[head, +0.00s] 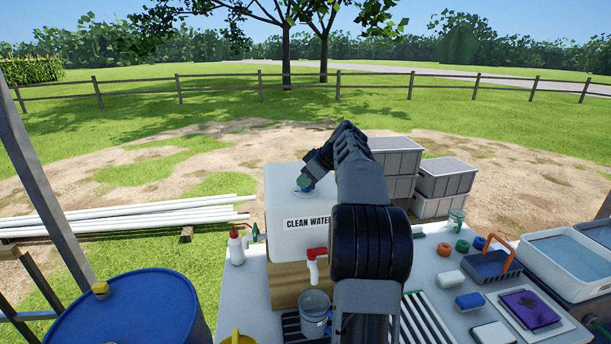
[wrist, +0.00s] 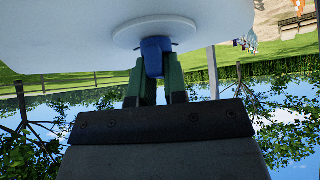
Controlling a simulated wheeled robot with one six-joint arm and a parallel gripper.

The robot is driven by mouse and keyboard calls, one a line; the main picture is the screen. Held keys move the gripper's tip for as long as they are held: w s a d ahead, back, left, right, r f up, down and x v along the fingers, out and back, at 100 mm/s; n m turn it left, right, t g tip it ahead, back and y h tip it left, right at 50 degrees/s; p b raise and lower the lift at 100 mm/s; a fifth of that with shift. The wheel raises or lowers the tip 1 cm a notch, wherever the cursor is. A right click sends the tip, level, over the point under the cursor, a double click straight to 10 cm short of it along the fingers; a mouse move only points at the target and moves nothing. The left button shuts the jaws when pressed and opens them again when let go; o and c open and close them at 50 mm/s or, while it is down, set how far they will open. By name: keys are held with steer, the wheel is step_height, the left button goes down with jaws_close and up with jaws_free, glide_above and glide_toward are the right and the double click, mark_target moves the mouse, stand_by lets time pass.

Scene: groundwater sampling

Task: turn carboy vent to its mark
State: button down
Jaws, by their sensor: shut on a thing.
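The white carboy (head: 290,215), labelled "CLEAN WATER", stands on a tan block on the table. Its blue vent (head: 306,190) is on top, partly hidden by my gripper (head: 304,181). In the wrist view the blue vent (wrist: 155,52) sits on a round white collar on the carboy (wrist: 90,28). My gripper (wrist: 158,78) has its two green fingers on either side of the vent and is shut on it. I cannot make out a mark in either view.
A red tap (head: 316,262) is on the carboy's front, above a grey bucket (head: 314,312). A white bottle with a red top (head: 236,246) stands to the left. Grey crates (head: 443,185) stand behind. A blue drum (head: 140,312) is at the front left.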

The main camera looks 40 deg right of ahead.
steer(key=n+y+p, duration=0.1)
steer(key=n+g+p, duration=0.1)
steer(key=n, duration=0.1)
steer(key=n+g+y+p, duration=0.1)
steer(key=n+p, duration=0.1)
steer(key=shift+r+y, duration=0.25)
steer(key=shift+y, duration=0.05)
steer(key=shift+d+f+n+g+b, duration=0.1)
steer(key=shift+f+n+g+b, duration=0.2)
steer(key=shift+n+b, duration=0.15)
steer(key=shift+n+g+y, duration=0.4)
steer(key=shift+n, duration=0.45)
steer(key=c, duration=1.1)
jaws_free()
steer(key=shift+r, duration=0.15)
